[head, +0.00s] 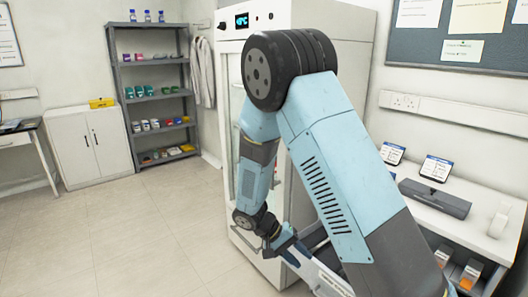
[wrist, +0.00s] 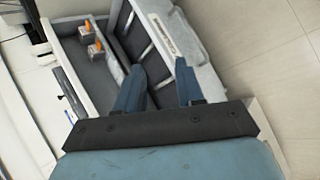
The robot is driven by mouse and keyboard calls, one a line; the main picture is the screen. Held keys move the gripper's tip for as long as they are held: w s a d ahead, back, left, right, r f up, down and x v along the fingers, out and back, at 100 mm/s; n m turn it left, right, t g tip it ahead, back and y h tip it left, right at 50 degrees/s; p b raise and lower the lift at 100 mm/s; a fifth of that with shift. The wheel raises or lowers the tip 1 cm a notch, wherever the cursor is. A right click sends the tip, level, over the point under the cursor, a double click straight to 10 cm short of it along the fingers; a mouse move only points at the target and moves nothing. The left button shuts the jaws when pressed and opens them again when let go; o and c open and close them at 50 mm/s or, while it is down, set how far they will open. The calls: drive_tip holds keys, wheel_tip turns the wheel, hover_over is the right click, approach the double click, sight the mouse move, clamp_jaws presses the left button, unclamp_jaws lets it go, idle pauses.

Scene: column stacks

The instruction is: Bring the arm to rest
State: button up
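My arm is light blue and dark grey and fills the middle of the head view, bent at a high elbow with its forearm hanging down. My gripper (head: 288,250) is low in front of the white cabinet's base, partly hidden by my own arm. In the wrist view, my gripper (wrist: 158,85) shows two blue fingers set apart, with nothing seen gripped between them.
The tall white cabinet (head: 232,75) rises behind my arm. A counter (head: 465,220) with a dark grey device (head: 434,198) is on the right. Shelves (head: 152,80) and a low white cupboard (head: 88,145) stand at the back left. The left floor is clear.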

drive_tip(key=s+d+r+m+t+y, duration=0.15)
drive_tip(key=s+d+r+y, duration=0.3)
drive_tip(key=r, duration=0.95)
drive_tip(key=s+d+r+n+t+y, duration=0.1)
drive_tip(key=s+d+r+t+y, duration=0.3)
drive_tip(key=r, duration=0.9)
drive_tip(key=s+d+r+t, duration=0.2)
drive_tip(key=s+d+r, duration=0.2)
drive_tip(key=s, duration=0.5)
wheel_tip(320, 180, up, 2)
drive_tip(key=shift+d+r, duration=0.25)
drive_tip(key=shift+d, duration=0.05)
drive_tip(key=shift+y, duration=0.25)
